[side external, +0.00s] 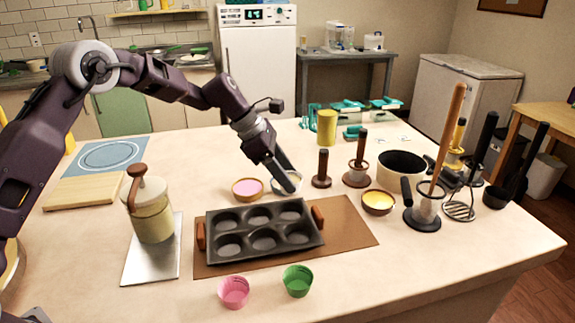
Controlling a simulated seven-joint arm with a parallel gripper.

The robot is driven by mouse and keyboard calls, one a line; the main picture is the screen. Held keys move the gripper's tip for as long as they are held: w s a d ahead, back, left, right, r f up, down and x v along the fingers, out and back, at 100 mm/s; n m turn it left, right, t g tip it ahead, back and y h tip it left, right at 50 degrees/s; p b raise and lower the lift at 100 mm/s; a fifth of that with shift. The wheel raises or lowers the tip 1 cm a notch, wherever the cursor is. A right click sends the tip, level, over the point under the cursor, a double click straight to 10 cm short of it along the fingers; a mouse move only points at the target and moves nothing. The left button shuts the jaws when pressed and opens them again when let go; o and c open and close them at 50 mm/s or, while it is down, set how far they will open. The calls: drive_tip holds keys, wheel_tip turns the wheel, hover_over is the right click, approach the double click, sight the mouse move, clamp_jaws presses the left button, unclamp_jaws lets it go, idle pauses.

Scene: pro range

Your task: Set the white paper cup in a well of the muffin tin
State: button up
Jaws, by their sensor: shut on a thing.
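The dark muffin tin (262,228) with several empty wells and reddish-brown end handles lies on a brown mat. My gripper (291,187) points down just behind the tin's back right part. Its jaws are shut on a pale, rounded thing, which looks like the white paper cup (296,177). Most of it is hidden behind the fingers, and I cannot tell whether it touches the counter.
A pink-filled bowl (247,188) stands behind the tin, and a yellow-filled bowl (378,201) to the right. Pink (234,292) and green (298,281) cups stand in front. A tall cream jar (152,212) is left; upright utensils and a pot (402,166) crowd the right.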

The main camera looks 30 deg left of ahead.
idle(0.3)
drive_tip(key=shift+f, duration=3.85)
drive_tip(key=shift+f, duration=0.1)
drive_tip(key=o, duration=0.9)
drive_tip(key=shift+r, duration=2.55)
drive_tip(key=o, duration=0.6)
